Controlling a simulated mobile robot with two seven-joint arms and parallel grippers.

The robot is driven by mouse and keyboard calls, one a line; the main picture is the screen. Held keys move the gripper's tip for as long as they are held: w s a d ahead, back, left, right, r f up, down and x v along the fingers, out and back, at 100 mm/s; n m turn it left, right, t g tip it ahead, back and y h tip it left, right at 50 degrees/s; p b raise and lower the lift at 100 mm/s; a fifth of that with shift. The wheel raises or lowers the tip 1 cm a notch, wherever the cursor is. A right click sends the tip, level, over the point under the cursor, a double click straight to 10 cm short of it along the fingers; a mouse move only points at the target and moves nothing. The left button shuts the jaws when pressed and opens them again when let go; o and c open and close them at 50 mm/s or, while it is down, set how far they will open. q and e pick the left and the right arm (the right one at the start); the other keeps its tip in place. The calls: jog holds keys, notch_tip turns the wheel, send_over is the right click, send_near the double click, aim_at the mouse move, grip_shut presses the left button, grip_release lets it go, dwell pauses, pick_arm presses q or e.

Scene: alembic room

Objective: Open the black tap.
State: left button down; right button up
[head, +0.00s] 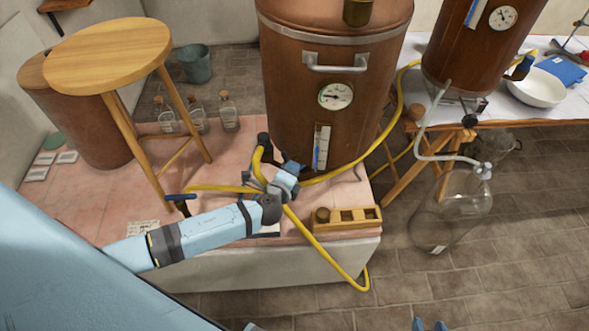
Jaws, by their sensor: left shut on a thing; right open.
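My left gripper (284,174) is at the valves and yellow hoses in front of the large copper vessel (285,90). It is shut on a small part there, which looks like the black tap; the gripper hides the held part, so I cannot tell its handle's angle. A black upright piece (263,140) stands just behind and left of the gripper, at the end of a yellow hose. A dark-blue-handled tap (180,198) is farther left. My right gripper (430,325) shows only as blue tips at the bottom edge, apart and empty.
A small wooden rack (347,219) stands at the pink platform's front right corner. A yellow hose (330,255) loops over the front edge. A round wooden stool (110,52) is at left, and a glass carboy (452,208) stands on the floor at right.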

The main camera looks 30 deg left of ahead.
pick_arm(q)
jog(key=shift+s+a+m+g+h+b, duration=0.2)
jog(key=shift+a+m+g+h+b, duration=0.45)
jog(key=shift+m+h, duration=1)
jog(key=shift+s+a+m+g+h+b, duration=0.2)
jog(key=shift+a+m+g+h+b, duration=0.2)
jog(key=shift+m+h+b, duration=0.85)
jog(key=shift+s+a+m+g+h+b, duration=0.2)
jog(key=shift+a+m+g+h+b, duration=0.25)
jog(key=shift+m+h, duration=1.6)
jog(key=shift+a+n+h, duration=0.15)
jog(key=shift+n+h, duration=0.2)
jog(key=shift+h, duration=0.2)
jog(key=c, duration=1.1)
grip_release()
jog(key=shift+o, duration=0.2)
jog(key=b+v, duration=0.2)
jog(key=v, duration=1.1)
jog(key=shift+s+a+r, duration=0.2)
jog(key=shift+a, duration=0.1)
